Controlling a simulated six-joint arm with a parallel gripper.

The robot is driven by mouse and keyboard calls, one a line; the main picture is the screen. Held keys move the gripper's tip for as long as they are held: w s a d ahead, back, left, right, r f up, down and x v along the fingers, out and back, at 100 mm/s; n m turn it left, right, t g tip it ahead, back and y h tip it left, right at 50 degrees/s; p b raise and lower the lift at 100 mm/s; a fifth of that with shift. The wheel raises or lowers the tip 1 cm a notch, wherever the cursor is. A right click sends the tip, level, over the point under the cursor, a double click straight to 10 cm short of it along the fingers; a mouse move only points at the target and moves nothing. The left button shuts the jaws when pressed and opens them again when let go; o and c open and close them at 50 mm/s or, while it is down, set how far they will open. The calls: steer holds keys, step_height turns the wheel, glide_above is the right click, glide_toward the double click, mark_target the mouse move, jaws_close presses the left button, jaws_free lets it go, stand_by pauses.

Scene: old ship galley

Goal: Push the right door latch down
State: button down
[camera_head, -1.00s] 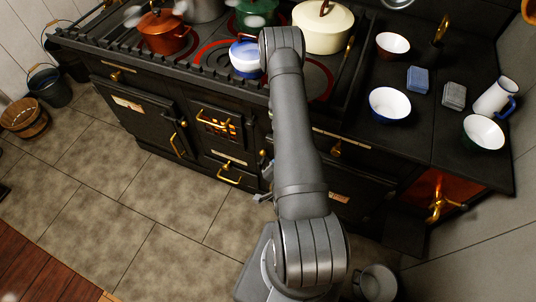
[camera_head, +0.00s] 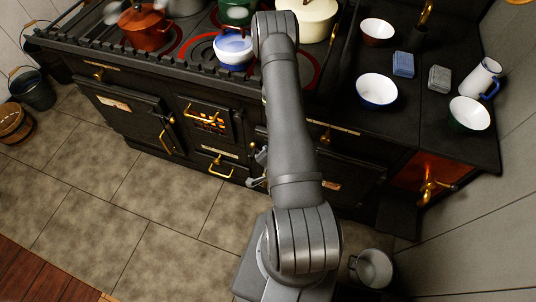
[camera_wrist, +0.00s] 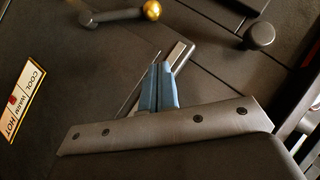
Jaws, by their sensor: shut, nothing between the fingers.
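The right oven door (camera_head: 350,182) of the black range is largely hidden behind my arm in the head view. In the wrist view, a dark lever with a brass ball end (camera_wrist: 120,15) lies at the upper left; it looks like the door latch. My gripper (camera_wrist: 158,68) is shut and empty, its blue fingertips pointing toward the door face. The fingertips are below and right of the lever in that view, apart from it. In the head view my gripper (camera_head: 257,182) shows only in part, at the left side of my arm.
A COOL/WARM/HOT plate (camera_wrist: 25,95) is at the left and a dark round knob (camera_wrist: 260,37) at the upper right of the wrist view. Pots and bowls stand on the range top (camera_head: 345,120). Tiled floor (camera_head: 130,230) at left is clear.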

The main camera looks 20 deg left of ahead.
steer(key=x, duration=0.5)
steer(key=shift+w+a+f, duration=0.15)
steer(key=shift+a+f, duration=0.05)
steer(key=shift+a, duration=0.05)
steer(key=shift+a+f, duration=0.7)
steer(key=shift+f, duration=0.1)
steer(key=shift+a+f, duration=0.45)
steer(key=shift+a, duration=0.1)
